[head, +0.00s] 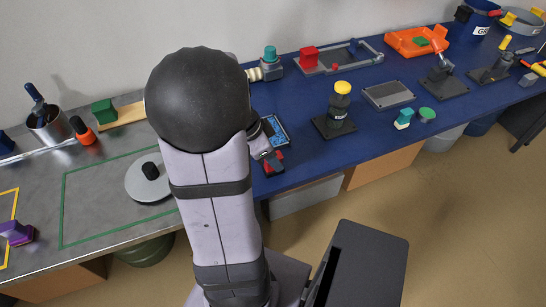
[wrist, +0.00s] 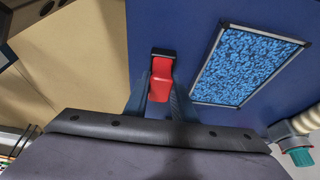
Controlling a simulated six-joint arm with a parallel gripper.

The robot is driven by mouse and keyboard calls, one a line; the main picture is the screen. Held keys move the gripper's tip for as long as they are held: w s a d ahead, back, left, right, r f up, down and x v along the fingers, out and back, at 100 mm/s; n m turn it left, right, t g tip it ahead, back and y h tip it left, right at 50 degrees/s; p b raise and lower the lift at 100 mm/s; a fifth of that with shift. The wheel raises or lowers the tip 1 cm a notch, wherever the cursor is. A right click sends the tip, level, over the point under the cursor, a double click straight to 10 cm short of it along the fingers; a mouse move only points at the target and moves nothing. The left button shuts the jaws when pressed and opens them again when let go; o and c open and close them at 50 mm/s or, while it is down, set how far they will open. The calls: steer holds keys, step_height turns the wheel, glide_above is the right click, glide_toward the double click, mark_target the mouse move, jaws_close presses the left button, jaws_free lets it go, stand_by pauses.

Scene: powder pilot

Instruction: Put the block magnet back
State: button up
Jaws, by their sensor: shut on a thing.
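My gripper (wrist: 160,92) is shut on a red block with a black end (wrist: 162,68), which looks like the block magnet. In the wrist view it stands between the two dark fingers, over the blue bench top. In the head view the red and black block (head: 273,162) shows at the bench's front edge, just below my wrist. I cannot tell whether it touches the bench. A framed panel with a blue speckled face (wrist: 250,66) lies to the right of the block in the wrist view. The panel (head: 276,131) is partly hidden by my arm in the head view.
A grey tray with a red block (head: 308,57) stands behind. A yellow-topped post (head: 340,103) and a grey plate (head: 388,94) are to the right. A teal-capped fitting (wrist: 298,156) is near the panel. A round weight (head: 150,178) sits left of my arm.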

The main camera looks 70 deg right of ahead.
steer(key=shift+f, duration=0.15)
steer(key=o, duration=1)
steer(key=shift+c, duration=0.2)
steer(key=shift+r, duration=0.3)
steer(key=v, duration=1.1)
steer(key=shift+a+r, duration=0.15)
steer(key=shift+r, duration=0.2)
steer(key=shift+w, duration=0.1)
